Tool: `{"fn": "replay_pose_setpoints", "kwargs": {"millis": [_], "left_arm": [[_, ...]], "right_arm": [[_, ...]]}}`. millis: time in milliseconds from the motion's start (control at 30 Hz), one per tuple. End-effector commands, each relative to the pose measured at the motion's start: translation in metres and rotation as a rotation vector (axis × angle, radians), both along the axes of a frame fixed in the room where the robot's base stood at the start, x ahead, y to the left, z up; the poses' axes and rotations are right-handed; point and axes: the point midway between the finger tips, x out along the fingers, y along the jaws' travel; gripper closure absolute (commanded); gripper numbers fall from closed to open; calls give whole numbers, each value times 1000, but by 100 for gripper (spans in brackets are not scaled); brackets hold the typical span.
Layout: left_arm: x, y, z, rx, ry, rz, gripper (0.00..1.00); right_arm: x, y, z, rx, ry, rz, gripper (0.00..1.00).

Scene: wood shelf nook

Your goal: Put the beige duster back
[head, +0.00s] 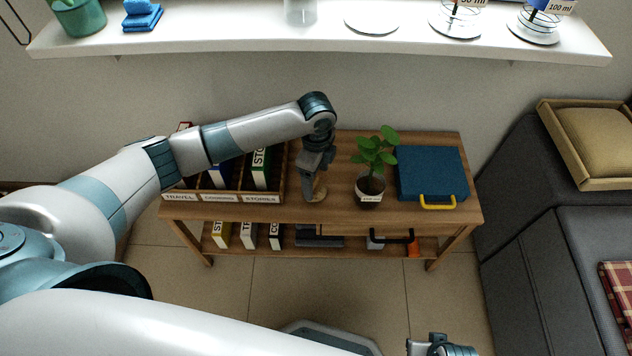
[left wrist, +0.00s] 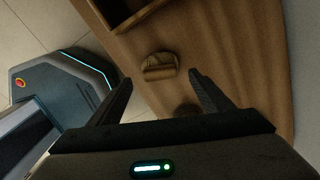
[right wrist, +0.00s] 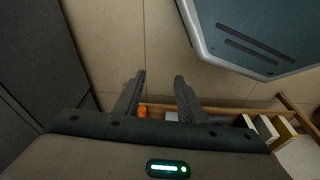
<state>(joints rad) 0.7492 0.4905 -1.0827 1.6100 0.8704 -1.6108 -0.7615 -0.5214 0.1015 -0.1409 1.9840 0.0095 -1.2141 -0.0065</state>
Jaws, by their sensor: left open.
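The beige duster (head: 319,193) lies on the wooden unit's top, between the labelled book box and the potted plant. In the head view, my left gripper (head: 309,188) hangs beside it and partly covers it. In the left wrist view, the duster (left wrist: 160,67) is a small tan block on the wood, just beyond the gap between my open, empty left fingers (left wrist: 160,79). I cannot tell whether they touch it. My right gripper (right wrist: 160,76) is open and empty, low in front of the unit; its edge shows at the bottom of the head view.
The book box (head: 235,197) stands left of the duster; the plant (head: 371,190) and blue case (head: 432,172) stand right. The lower shelf holds books and other items. A white shelf (head: 230,45) with several small objects runs above. A dark sofa (head: 540,240) is at right.

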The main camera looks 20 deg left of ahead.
Motion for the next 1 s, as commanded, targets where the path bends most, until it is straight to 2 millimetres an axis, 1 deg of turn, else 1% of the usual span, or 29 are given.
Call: {"fn": "replay_pose_setpoints", "kwargs": {"millis": [33,200,300,400,500,600,1000], "left_arm": [[1,0,11,-2,-5,-1,27],[1,1,41,0,-3,0,27],[1,0,56,0,-3,0,27],[1,0,66,-1,-2,1,27],[1,0,72,0,-2,1,27],[1,0,75,0,-1,1,27],[0,0,74,0,-1,1,27]], "right_arm": [[0,0,-2,1,0,0,63],[2,0,-9,1,-3,1,63],[4,0,-13,0,-3,1,63],[7,0,-15,0,-8,1,63],[11,0,-16,1,-15,1,63],[10,0,-17,1,-12,1,63],[3,-1,-20,0,1,1,63]]}}
